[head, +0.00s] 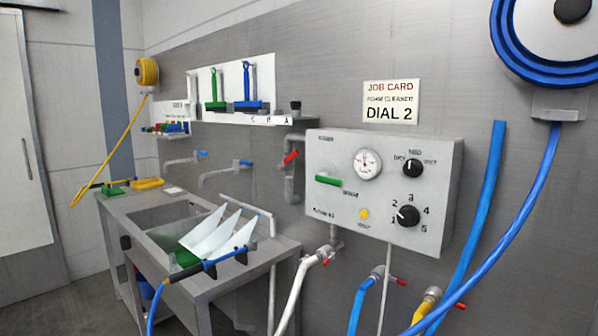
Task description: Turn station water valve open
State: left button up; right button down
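A grey control box (340,220) is mounted on the wall at centre right. A red lever (290,157) sits on the grey pipe (292,185) just left of the box and slants up to the right. A green lever (328,180) lies nearly horizontal on the box's front left. I cannot tell for sure which of these two is the station water valve, as the small labels are too small to read. The box also carries a round gauge (367,163), an upper black knob (412,168), a lower numbered black knob (408,216) and a yellow button (364,214). Neither gripper is in view.
A job card (391,102) reads "DIAL 2". A steel sink (170,208) stands at left with a spray lance (210,265) across its front. Hose couplings (318,257) hang below the box. A blue hose reel (553,60) is at upper right.

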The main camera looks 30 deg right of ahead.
aim_at(295, 153)
jog(key=u, duration=0.55)
jog(key=i, duration=0.85)
jog(key=u, duration=0.25)
